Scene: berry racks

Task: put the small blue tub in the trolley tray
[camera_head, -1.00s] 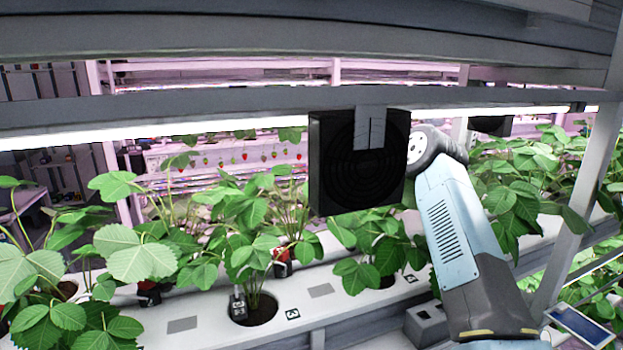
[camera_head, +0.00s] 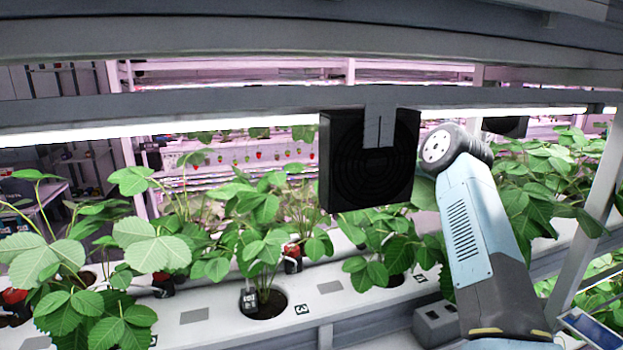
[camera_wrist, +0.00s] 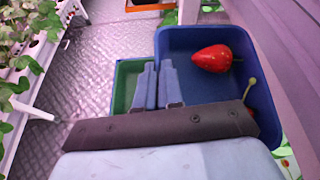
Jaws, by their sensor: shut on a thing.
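The blue tub (camera_wrist: 263,95) fills the right middle of the wrist view. A red strawberry (camera_wrist: 212,58) lies in it, and part of another red fruit shows at its near right corner. My gripper (camera_wrist: 159,68) is shut on the tub's left wall, one finger to each side of it. The near part of the tub is hidden behind my gripper body. The head view shows my arm at the right, but not my gripper or the tub. I cannot make out the trolley tray in either view.
A green container (camera_wrist: 124,88) sits just left of my fingers. An orange-edged object (camera_wrist: 150,5) is at the wrist view's top. Shiny floor (camera_wrist: 90,70) lies open to the left. A black fan (camera_head: 368,160) and strawberry plants on a white gutter (camera_head: 225,325) fill the head view.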

